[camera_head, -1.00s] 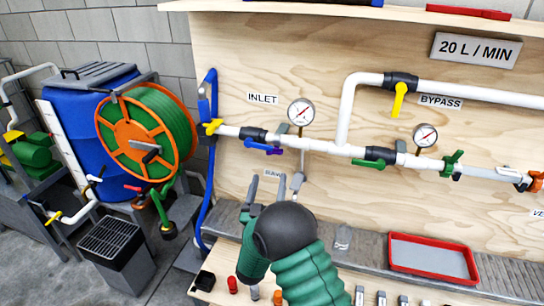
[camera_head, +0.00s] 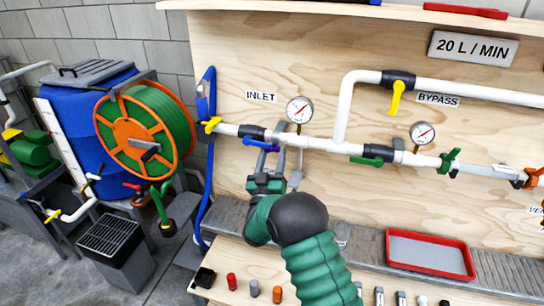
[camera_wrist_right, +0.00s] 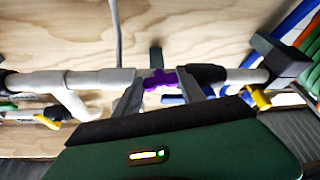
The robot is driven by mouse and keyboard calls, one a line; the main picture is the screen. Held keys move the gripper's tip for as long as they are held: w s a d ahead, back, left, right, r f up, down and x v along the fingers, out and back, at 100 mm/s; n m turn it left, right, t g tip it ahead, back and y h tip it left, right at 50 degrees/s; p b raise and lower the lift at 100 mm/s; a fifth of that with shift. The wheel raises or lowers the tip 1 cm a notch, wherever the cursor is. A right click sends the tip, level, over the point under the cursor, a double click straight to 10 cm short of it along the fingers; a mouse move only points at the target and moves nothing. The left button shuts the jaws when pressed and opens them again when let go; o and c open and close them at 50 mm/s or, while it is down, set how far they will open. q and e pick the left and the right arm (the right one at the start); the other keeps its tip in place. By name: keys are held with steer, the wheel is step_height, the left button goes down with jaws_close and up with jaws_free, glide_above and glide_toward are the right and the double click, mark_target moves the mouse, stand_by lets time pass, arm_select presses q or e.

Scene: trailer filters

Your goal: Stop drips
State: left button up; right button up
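A white pipe run (camera_head: 319,144) crosses the plywood board, with an inlet valve that has a blue handle (camera_head: 262,145). A small purple part (camera_wrist_right: 160,79) on the pipe shows in the right wrist view. My right gripper (camera_head: 266,180) is just below the blue handle in the head view. In the right wrist view its two fingers (camera_wrist_right: 157,90) are apart, one on each side of the purple part; contact cannot be told. A green-handled valve (camera_head: 368,160) and a yellow bypass handle (camera_head: 397,98) are further right. No drip is visible. My left gripper is not in view.
Pressure gauges (camera_head: 299,110) stand above the pipe. A red-rimmed tray (camera_head: 388,256) and several small parts lie on the bench below. A hose reel (camera_head: 144,145), a blue barrel (camera_head: 75,135) and a grey bin (camera_head: 112,245) stand at the left.

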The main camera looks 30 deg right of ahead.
steer(key=shift+f, duration=0.1)
steer(key=c, duration=0.5)
steer(key=m+g+h+b, duration=0.1)
steer(key=m+b, duration=0.2)
steer(key=shift+w+a, duration=0.1)
steer(key=o, duration=1.3)
steer(key=shift+o, duration=0.2)
steer(key=b+v, duration=0.1)
steer(key=v, duration=1.6)
steer(key=shift+w, duration=0.2)
